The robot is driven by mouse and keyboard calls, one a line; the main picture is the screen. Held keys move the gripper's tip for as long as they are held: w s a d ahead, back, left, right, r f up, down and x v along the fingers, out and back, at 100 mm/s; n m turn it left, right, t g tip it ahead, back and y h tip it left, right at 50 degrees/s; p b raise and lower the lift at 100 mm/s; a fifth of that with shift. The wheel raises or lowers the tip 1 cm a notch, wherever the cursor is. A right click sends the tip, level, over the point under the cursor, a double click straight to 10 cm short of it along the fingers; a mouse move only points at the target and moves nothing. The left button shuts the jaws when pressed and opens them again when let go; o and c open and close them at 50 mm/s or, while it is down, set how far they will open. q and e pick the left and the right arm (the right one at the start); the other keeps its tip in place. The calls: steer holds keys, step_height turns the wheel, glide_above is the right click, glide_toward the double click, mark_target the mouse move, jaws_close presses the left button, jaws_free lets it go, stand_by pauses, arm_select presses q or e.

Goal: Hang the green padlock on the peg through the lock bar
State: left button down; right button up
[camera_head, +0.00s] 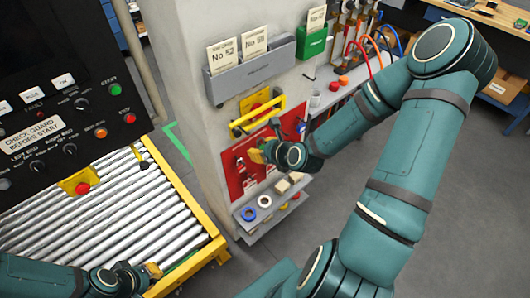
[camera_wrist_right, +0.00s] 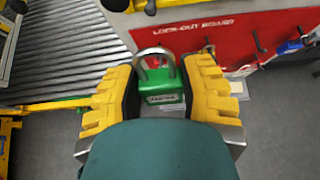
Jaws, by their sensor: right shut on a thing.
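The green padlock (camera_wrist_right: 166,92), with a silver shackle pointing up, is between the yellow fingers of my right gripper (camera_wrist_right: 165,98), which is shut on it. In the head view the right gripper (camera_head: 262,152) is in front of the red lock-out board (camera_head: 236,182); the padlock cannot be made out there. A yellow bar (camera_head: 258,115), likely the lock bar, is on the column just above the board. Its peg cannot be made out in the head view. My left gripper (camera_head: 150,271) is low at the left over the rollers' edge; its opening is unclear.
A shelf with rings and small blocks (camera_head: 265,201) is below the board. Grey (camera_head: 252,73) and green (camera_head: 312,43) card holders are above. A roller conveyor (camera_head: 95,215) with a yellow edge lies left. More hooks and a blue item are on the board's right.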

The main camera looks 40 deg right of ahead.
steer(key=w+f+b, duration=0.1)
steer(key=w+b, duration=0.2)
steer(key=w, duration=0.4)
steer(key=shift+a+f+b, duration=0.25)
steer(key=shift+f+b, duration=0.05)
steer(key=shift+f, duration=0.1)
stand_by(0.4)
stand_by(0.7)
steer(key=o, duration=1.2)
steer(key=shift+v, duration=3.7)
steer(key=shift+a, duration=0.1)
